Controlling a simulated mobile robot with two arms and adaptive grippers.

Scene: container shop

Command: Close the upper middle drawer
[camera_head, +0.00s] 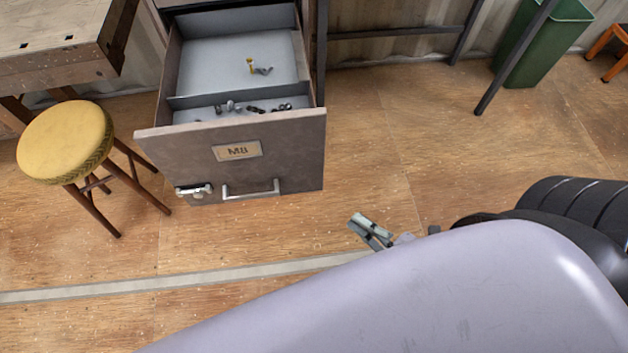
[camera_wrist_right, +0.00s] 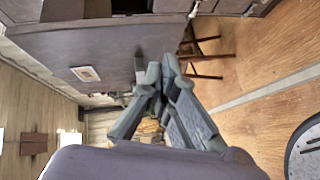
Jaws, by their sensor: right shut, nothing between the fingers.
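A grey-brown drawer (camera_head: 235,150) with an "M8" label stands pulled out at the upper left of the head view. Its front carries a metal bar handle (camera_head: 251,190) and a lock on the left. Small metal parts lie inside in two compartments. My right gripper (camera_head: 360,227) is shut and empty, right of and nearer than the drawer front, apart from it. In the right wrist view the gripper (camera_wrist_right: 161,68) is shut, with the drawer front (camera_wrist_right: 105,45) beyond it. Which cabinet row the drawer belongs to is cut off. My left gripper is not in view.
A yellow-topped stool (camera_head: 66,141) stands left of the drawer, by a wooden workbench (camera_head: 60,66). A green bin (camera_head: 545,45) and dark metal legs (camera_head: 510,60) are at the back right. The wooden floor (camera_head: 400,140) right of the drawer is clear.

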